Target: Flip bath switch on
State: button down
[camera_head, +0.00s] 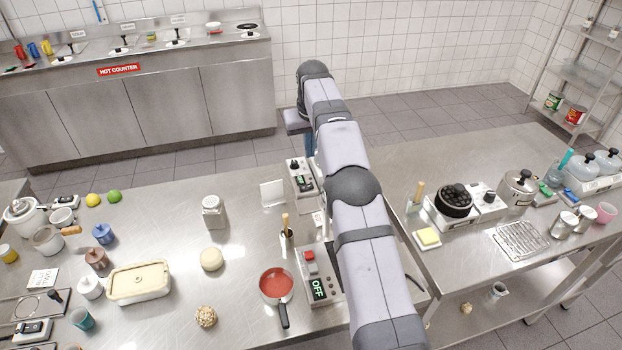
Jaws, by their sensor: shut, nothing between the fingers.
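A control box (301,178) with a dark knob and a small lit display stands on the steel table, just below my gripper (310,152). A second box (334,284) nearer the front has a red switch (309,256) and a display reading OFF. I cannot read a label naming either as the bath switch. My gripper is small and partly hidden by my arm; it points down beside the rear box, shut and empty. I cannot tell whether it touches the box. My arm covers the right side of the front box.
A pan of red sauce (277,284) sits left of the front box. A brush-like tool (285,230) and a white card stand (272,193) are close to the boxes. A burner with a black pan (454,201) stands to the right. Table between jar (214,212) and card stand is clear.

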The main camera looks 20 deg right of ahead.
jog(key=shift+f, duration=0.15)
jog(key=p, duration=0.4)
send_over(312, 184)
jog(key=s+a, duration=0.1)
notch_tip(312, 184, down, 9)
jog(key=shift+f, duration=0.1)
jog(key=shift+d+f+p, duration=0.2)
jog(key=shift+f+p, duration=0.5)
jog(key=shift+f, duration=1.3)
jog(key=shift+d+f+b, duration=0.25)
jog(key=shift+f+b, duration=0.2)
jog(key=shift+b, duration=0.55)
jog(key=shift+r, duration=0.15)
jog(key=shift+a, duration=0.25)
